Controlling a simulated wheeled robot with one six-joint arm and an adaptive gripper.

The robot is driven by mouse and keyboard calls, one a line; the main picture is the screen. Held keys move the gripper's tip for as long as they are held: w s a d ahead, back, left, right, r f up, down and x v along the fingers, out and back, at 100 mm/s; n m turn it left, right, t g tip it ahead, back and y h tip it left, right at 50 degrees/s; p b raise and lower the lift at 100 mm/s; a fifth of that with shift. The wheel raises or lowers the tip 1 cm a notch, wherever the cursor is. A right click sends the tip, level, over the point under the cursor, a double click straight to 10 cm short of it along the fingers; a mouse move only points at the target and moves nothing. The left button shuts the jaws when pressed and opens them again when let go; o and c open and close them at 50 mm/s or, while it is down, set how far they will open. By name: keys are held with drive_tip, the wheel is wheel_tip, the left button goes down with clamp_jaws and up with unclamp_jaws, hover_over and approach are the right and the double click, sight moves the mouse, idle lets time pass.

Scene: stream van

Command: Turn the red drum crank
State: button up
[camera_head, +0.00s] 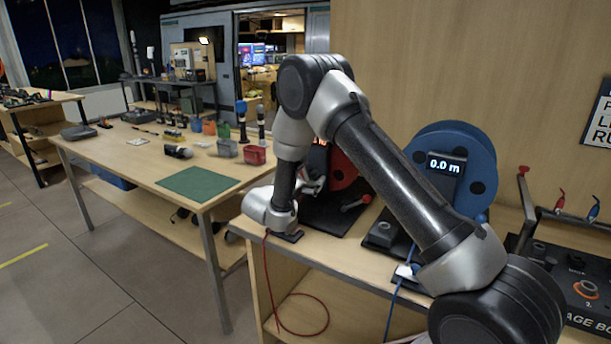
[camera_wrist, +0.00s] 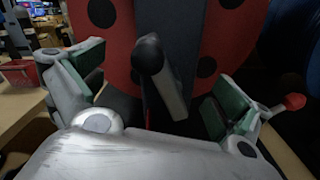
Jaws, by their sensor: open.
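The red drum (camera_head: 342,172) stands on a black base on the bench, mostly hidden behind my arm in the head view. In the wrist view, the red drum (camera_wrist: 115,50), with dark round holes, fills the background behind a dark upright post. A crank with a dark rounded grip (camera_wrist: 149,54) and a grey arm (camera_wrist: 172,98) points toward the camera in front of the post. My gripper (camera_wrist: 152,92) is open, with one green-padded finger on each side of the crank. No contact shows. In the head view my gripper (camera_head: 313,184) is partly hidden by my arm.
A red-knobbed lever (camera_head: 357,203) sits right of the drum base; its red ball (camera_wrist: 293,101) is close to the right finger. A blue drum (camera_head: 458,148) with a "0.0 m" display stands to the right. A red cable (camera_head: 271,290) hangs at the bench front. A workbench (camera_head: 130,160) is left.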

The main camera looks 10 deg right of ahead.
drive_tip(key=shift+r, duration=0.1)
drive_tip(key=c, duration=1.7)
drive_tip(key=shift+w+a+r, duration=0.2)
drive_tip(key=c, duration=0.3)
drive_tip(key=o, duration=1.3)
drive_tip(key=shift+w+f, duration=0.1)
drive_tip(key=shift+c, duration=0.2)
drive_tip(key=shift+f, duration=0.15)
drive_tip(key=shift+c, duration=0.2)
